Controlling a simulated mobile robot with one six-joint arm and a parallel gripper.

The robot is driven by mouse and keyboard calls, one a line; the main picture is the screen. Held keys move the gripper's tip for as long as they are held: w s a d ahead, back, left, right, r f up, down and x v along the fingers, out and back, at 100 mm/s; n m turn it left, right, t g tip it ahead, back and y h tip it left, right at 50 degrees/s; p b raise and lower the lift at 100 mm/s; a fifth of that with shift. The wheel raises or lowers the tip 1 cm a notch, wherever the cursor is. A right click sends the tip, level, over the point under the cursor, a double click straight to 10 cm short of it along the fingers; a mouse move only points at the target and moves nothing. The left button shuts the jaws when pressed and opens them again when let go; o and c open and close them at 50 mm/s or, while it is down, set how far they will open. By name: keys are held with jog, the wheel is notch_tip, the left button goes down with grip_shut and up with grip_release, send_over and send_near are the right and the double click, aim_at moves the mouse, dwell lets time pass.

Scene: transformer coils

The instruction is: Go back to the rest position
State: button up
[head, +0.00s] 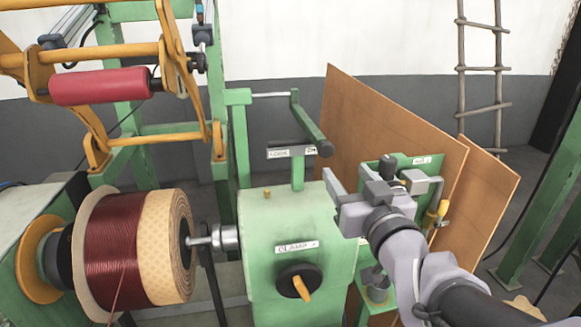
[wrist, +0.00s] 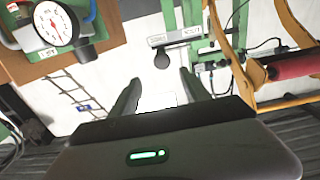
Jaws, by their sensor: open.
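My gripper (head: 331,194) is at the right of the green clamp housing in the head view, raised in front of the brown boards. In the wrist view my gripper (wrist: 160,92) shows two dark fingers spread apart with nothing between them. The green housing (head: 262,222) carries a label reading "CLAMP" and an orange-handled knob (head: 301,284). The coil of dark red wire (head: 110,245) with a tan wrapped band sits on the spindle at the left, apart from my gripper.
A green lever post (head: 298,170) stands close to my gripper's left. A green panel with valves (head: 425,180) is behind my wrist; a pressure gauge (wrist: 52,24) shows in the wrist view. Brown boards (head: 350,125) lean behind. A red roller (head: 100,86) hangs upper left. A ladder (head: 483,70) stands at the wall.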

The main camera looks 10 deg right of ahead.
jog(key=shift+s+b, duration=0.6)
jog(key=shift+s, duration=0.65)
